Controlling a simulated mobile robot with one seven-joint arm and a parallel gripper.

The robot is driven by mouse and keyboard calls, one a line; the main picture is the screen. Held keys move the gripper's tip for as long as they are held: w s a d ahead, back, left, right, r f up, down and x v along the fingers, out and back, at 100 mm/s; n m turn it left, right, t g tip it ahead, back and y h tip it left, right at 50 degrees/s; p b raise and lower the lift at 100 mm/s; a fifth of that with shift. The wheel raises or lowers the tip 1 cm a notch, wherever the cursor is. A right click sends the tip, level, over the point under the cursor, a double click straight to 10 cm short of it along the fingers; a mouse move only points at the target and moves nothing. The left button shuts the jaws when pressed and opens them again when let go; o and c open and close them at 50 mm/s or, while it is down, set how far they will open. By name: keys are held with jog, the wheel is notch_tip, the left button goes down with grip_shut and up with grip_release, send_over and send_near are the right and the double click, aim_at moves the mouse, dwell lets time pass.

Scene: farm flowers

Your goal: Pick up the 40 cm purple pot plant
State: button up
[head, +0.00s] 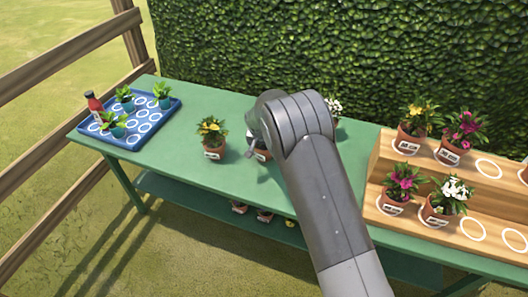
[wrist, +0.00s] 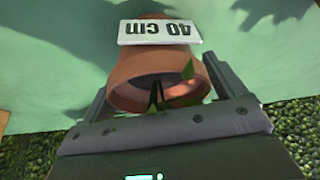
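A terracotta pot (wrist: 160,72) with a white label reading "40 cm" (wrist: 160,31) fills the middle of the wrist view, upside down there. A few green leaves show at its rim; its flowers are hidden, so I cannot tell their colour. My gripper (wrist: 165,85) has its fingers wide apart, one on each side of the pot, very close to the rim. Whether they touch it is unclear. In the head view my arm covers most of this pot (head: 261,154), which appears to stand on the green table (head: 190,185).
A yellow-flowered pot (head: 214,148) stands close on the left. A white-flowered plant (head: 333,106) is partly hidden behind my arm. A blue tray (head: 165,118) is at the far left. A wooden stepped shelf (head: 385,150) with several pots is on the right. A hedge (head: 330,45) rises behind.

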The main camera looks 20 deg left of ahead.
jog(key=c, duration=1)
jog(key=shift+r, duration=0.1)
